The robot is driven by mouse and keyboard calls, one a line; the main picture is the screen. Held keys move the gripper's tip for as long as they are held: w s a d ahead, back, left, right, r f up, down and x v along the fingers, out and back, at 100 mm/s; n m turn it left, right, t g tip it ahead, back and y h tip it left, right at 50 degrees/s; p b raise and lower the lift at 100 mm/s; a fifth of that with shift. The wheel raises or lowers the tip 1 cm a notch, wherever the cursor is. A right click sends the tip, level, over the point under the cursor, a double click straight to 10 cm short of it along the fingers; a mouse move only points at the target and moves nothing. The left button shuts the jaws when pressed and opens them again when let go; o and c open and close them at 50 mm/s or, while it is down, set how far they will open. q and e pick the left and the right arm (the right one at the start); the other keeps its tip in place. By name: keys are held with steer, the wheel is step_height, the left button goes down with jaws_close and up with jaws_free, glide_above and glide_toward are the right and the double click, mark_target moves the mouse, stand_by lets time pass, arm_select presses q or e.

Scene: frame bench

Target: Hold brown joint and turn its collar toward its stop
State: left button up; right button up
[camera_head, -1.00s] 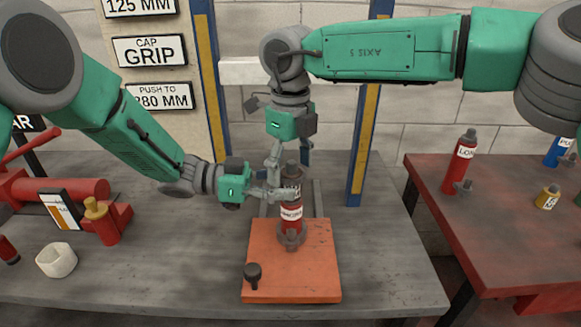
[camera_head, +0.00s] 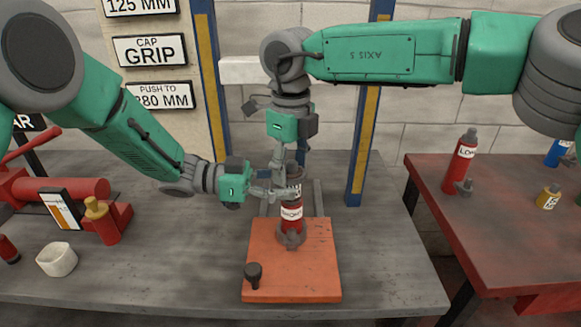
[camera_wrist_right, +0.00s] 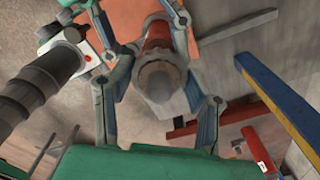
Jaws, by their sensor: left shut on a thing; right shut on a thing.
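The joint (camera_head: 291,213) is a red cylinder with a white label, hard to read, standing upright in a grey clamp on an orange plate (camera_head: 318,265). My left gripper (camera_head: 276,191) comes from the left and is shut on its upper body. My right gripper (camera_head: 289,170) points down from above and is shut on the joint's grey collar end, mostly hidden by the fingers in the head view. In the right wrist view the round grey collar end (camera_wrist_right: 160,78) sits between the right fingers, with the red body behind it. The collar's stop cannot be made out.
A black knob (camera_head: 253,272) stands on the plate's front left. A white cup (camera_head: 57,260) and a red fixture (camera_head: 70,190) are at left. Blue posts (camera_head: 366,130) rise behind. A second red table (camera_head: 500,220) at right holds a red bottle (camera_head: 460,165).

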steer(key=o, duration=1.2)
steer(key=shift+c, duration=0.2)
step_height(320, 180, up, 12)
steer(key=shift+w, duration=0.1)
arm_select(q)
steer(key=o, duration=1)
steer(key=shift+c, duration=0.2)
steer(key=shift+a, duration=0.1)
arm_select(e)
steer(key=shift+f, duration=0.1)
